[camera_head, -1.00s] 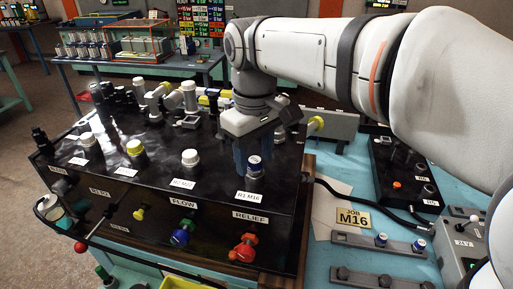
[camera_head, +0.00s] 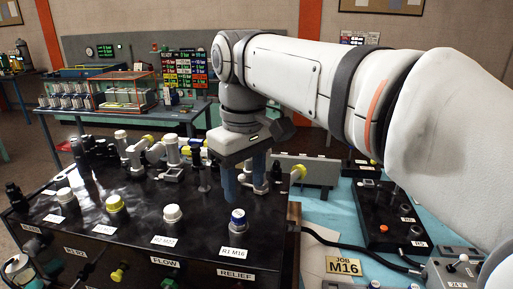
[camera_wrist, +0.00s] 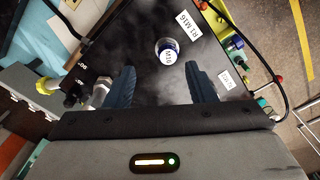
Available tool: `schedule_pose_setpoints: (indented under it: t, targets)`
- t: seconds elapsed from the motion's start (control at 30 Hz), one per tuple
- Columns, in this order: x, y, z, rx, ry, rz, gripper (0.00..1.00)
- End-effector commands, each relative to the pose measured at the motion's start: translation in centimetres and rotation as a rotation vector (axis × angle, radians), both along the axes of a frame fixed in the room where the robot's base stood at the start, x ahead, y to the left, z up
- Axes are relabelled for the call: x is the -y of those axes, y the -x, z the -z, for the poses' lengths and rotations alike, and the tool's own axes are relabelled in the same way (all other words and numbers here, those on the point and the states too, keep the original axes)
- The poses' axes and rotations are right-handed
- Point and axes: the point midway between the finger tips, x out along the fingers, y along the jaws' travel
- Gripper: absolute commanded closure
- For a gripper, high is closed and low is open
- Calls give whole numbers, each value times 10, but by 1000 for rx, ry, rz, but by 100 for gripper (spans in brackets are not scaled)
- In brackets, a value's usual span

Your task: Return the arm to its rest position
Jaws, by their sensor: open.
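My gripper (camera_head: 244,190) hangs from my white arm above the black manifold box, its two blue fingers pointing down, apart and empty. In the wrist view, my gripper (camera_wrist: 163,85) shows a clear gap between its fingers. My arm reaches in from the right.
A JOB M16 card (camera_head: 343,266) lies on the blue bench at right. A black panel with an orange button (camera_head: 383,228) stands beyond it.

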Motion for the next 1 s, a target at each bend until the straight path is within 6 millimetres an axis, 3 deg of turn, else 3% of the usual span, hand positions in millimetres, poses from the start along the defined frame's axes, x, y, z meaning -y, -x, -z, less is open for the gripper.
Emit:
schedule_pose_setpoints:
  t: [0.17, 0.3, 0.5, 0.7, 1.0]
  targets:
    - [76, 5, 42, 65, -41, 247, 50]
    - [136, 25, 88, 134, -78, 476, 50]
    - [193, 61, 147, 218, -114, 733, 50]
    - [212, 80, 175, 258, -129, 844, 50]
    - [214, 81, 177, 261, -130, 851, 50]
